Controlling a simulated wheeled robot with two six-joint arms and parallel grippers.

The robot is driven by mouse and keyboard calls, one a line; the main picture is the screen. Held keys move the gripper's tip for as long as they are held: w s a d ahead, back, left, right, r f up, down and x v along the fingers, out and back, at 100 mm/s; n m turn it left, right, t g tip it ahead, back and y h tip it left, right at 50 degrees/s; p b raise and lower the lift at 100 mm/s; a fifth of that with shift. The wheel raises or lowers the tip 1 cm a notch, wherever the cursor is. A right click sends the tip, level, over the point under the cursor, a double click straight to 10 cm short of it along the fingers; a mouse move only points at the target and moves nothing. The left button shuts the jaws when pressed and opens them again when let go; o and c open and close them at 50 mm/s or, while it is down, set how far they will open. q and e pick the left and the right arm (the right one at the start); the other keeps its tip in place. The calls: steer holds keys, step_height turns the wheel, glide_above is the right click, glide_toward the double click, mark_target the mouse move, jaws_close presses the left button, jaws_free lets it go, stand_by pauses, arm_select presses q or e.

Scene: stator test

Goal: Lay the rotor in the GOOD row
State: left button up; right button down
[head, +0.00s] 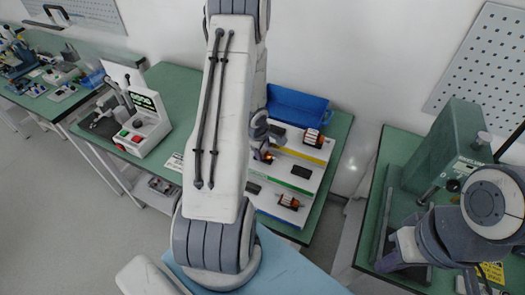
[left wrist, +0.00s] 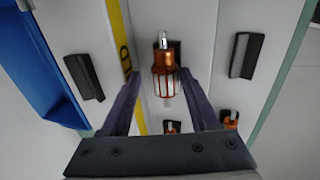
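An orange-and-dark rotor with a light metal shaft (left wrist: 164,85) lies between the fingers of my left gripper (left wrist: 160,80). A gap shows between the rotor and the left finger in the wrist view, so the fingers look apart around it. A dark holder shows behind its shaft end. In the head view my left gripper (head: 262,142) is at the left part of the white board (head: 317,178), partly hidden by my arm. The board has a yellow and a green stripe; the row name is not readable. My right gripper (head: 397,262) is at the right; its fingers are unclear.
Dark holders (head: 301,172) stand empty. A blue bin (head: 298,107) is behind the board. A green press (head: 448,150) stands right, a test unit (head: 145,125) left.

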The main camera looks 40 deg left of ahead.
arm_select(q)
steer(key=shift+s+d+f, duration=0.2)
steer(key=shift+s+f, duration=0.2)
steer(key=shift+s, duration=0.2)
steer(key=w+p+v, duration=0.1)
steer(key=p+v, duration=0.6)
steer(key=v, duration=0.4)
steer(key=shift+a, duration=0.25)
steer(key=shift+w+r, duration=0.1)
steer(key=shift+r, duration=0.05)
steer(key=d+r+m+b, duration=0.3)
steer(key=d+m, duration=0.3)
steer(key=d, duration=0.2)
steer(key=d+r+m+b, duration=0.3)
steer(key=d+m, duration=0.3)
steer(key=d, duration=0.3)
steer(key=s+d+r+m+g+h+b, duration=0.1)
steer(key=s+d+r+m+g+b, duration=0.2)
steer(key=s+d+m, duration=1.2)
steer(key=s+r+m+b, duration=0.1)
steer(key=s, duration=0.2)
steer(key=shift+s+d+h, duration=0.25)
steer(key=shift+d+h, duration=0.1)
steer(key=shift+h, duration=0.05)
